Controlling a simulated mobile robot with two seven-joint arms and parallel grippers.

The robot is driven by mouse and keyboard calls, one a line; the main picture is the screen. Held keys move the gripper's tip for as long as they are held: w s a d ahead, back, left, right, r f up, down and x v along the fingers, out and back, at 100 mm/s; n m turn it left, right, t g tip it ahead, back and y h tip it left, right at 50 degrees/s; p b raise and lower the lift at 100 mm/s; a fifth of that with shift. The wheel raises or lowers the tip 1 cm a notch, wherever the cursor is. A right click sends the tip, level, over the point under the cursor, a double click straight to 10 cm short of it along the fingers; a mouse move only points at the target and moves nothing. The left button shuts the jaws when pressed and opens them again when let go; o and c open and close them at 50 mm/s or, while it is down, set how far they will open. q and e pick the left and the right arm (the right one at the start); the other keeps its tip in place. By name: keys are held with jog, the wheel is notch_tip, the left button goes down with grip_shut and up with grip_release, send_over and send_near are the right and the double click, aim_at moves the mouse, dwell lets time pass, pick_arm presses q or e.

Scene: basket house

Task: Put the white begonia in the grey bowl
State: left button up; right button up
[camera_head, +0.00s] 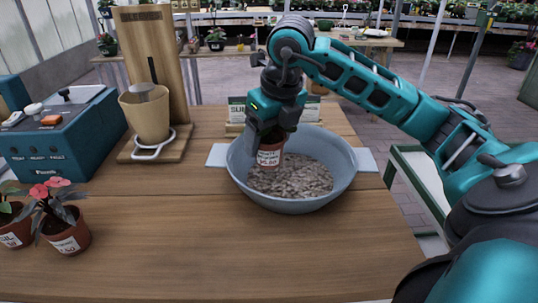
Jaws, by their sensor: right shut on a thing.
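The grey bowl (245,180) stands on the wooden table, with two flat side handles and a layer of greyish chips inside. My right gripper (271,140) is over the bowl's left half, pointing down. Whether the pot's base touches the chips is not clear. My left gripper is not in view.
Potted plants, one with pink flowers (66,228), stand at the table's left front. A blue machine (62,140) and a wooden stand with a tan pot (147,115) are at the back left. Small signs (237,110) stand behind the bowl. The front middle of the table is clear.

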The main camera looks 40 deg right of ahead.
aim_at(269, 153)
jog(key=shift+f+b, duration=0.3)
jog(key=shift+f, duration=1.55)
jog(key=shift+f, duration=0.1)
jog(key=shift+f, duration=0.15)
jog(key=o, duration=1.1)
jog(key=shift+o, duration=0.2)
jog(key=p+v, duration=0.2)
jog(key=v, duration=0.9)
jog(key=shift+w+r, duration=0.1)
jog(key=shift+r, duration=0.65)
